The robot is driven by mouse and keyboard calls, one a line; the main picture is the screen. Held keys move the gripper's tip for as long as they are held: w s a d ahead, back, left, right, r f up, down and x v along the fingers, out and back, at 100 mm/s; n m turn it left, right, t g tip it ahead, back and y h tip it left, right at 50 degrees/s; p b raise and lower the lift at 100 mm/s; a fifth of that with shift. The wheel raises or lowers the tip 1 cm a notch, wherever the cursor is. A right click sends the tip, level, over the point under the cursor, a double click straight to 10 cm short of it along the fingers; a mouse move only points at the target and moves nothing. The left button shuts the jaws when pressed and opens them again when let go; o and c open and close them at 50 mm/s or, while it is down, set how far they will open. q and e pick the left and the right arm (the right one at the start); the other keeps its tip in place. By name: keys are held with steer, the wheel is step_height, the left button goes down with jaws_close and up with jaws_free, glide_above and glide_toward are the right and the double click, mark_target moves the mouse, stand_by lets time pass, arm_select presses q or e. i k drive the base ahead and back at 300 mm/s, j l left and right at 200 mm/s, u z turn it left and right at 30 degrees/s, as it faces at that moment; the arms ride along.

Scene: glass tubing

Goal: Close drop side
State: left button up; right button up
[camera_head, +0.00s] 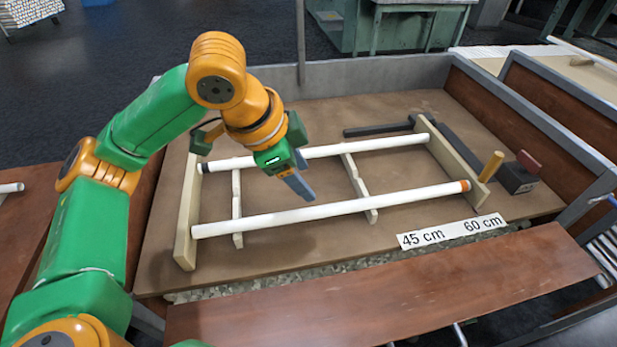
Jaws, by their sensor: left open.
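The drop side (390,287) looks like the long reddish-brown panel along the front of the bed. It lies folded outward, below the bed's front edge, and its face shows from above. A strip of grey, pebbly ground shows between it and the bed floor (190,250). My left gripper (299,186) hangs over the middle of the bed, between two white tubes, pointing down and to the right. It is open and holds nothing. It is well behind the drop side and apart from it. My right gripper is out of view.
A pale wooden rack holds two white tubes (333,208) on the bed floor. A label (451,231) reads "45 cm 60 cm". A dark block with a yellow handle (491,166) stands at the right. Upright panels (545,120) edge the right side.

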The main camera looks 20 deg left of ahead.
mark_target(387, 303)
steer(key=k+l, duration=0.25)
steer(key=k, duration=0.2)
steer(key=k+l, duration=0.3)
steer(key=k, duration=0.2)
steer(key=k+l, duration=0.25)
steer(key=k, duration=0.2)
